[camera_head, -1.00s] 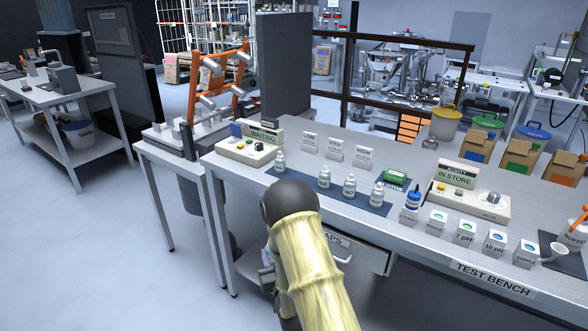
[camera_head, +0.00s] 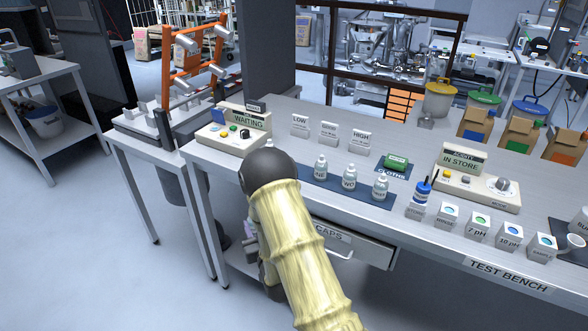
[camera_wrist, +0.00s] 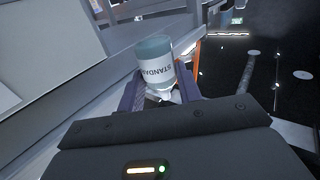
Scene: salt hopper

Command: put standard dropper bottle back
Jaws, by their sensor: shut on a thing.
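The standard dropper bottle (camera_wrist: 157,66), pale with a teal-grey end and a white label reading STANDARD, is between the purple fingers of my gripper (camera_wrist: 160,92) in the wrist view. The gripper is shut on it. The label reads upside down there. In the head view my arm hides the bottle and most of the gripper, in front of the bench's near edge. Three small white bottles (camera_head: 349,178) stand upright on a dark blue mat (camera_head: 330,184) on the test bench (camera_head: 290,132). My arm covers the mat's left end.
A WAITING device (camera_head: 234,130) stands left on the bench, and an IN STORE device (camera_head: 475,185) right. LOW-to-HIGH sign blocks (camera_head: 330,133) stand behind the mat. A CAPS drawer (camera_head: 350,245) is below.

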